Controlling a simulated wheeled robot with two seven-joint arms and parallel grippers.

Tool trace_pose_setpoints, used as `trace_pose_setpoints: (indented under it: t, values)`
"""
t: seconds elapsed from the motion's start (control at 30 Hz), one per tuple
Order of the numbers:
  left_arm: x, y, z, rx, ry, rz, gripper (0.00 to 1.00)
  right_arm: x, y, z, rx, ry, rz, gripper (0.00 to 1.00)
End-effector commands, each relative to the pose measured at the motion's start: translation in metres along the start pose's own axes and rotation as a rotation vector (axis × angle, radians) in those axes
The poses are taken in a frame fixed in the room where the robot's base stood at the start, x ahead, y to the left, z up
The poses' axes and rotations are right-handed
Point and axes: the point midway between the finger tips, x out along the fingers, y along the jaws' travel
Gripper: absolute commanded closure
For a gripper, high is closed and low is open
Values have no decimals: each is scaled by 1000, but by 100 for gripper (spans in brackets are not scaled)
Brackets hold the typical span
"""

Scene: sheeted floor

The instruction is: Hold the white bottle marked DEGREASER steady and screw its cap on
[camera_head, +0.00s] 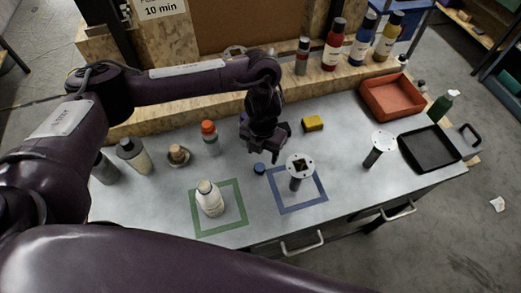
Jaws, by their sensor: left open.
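A white bottle (209,200) stands upright inside a green taped square at the front left of the bench; its label is too small to read. Its top is pale, with no coloured cap visible on it. A small dark blue cap (259,168) lies on the bench to the right of and behind the bottle, near the blue taped square. My left gripper (263,155) points down just above and behind the blue cap, open and apart from it, with nothing seen between its fingers. My right gripper is not in view.
A post with a round pale top (300,161) stands in the blue square (314,204), another (383,140) farther right. A yellow block (312,123), an orange-capped bottle (210,138), a red tray (391,99) and a black tray (428,149) surround the work area. Several bottles line the back ledge.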

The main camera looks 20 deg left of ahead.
Motion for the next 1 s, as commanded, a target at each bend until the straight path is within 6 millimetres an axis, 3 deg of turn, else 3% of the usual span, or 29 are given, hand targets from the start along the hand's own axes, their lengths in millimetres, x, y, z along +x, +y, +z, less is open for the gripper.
trace_pose_setpoints:
  t: [0.37, 0.7, 1.0]
  values:
    - [0, 1, 0, 1, 1, 2, 44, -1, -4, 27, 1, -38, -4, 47]
    - [27, 1, -1, -2, 3, 0, 44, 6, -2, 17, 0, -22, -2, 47]
    - [28, 2, -1, 0, 1, 1, 44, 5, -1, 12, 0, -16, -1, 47]
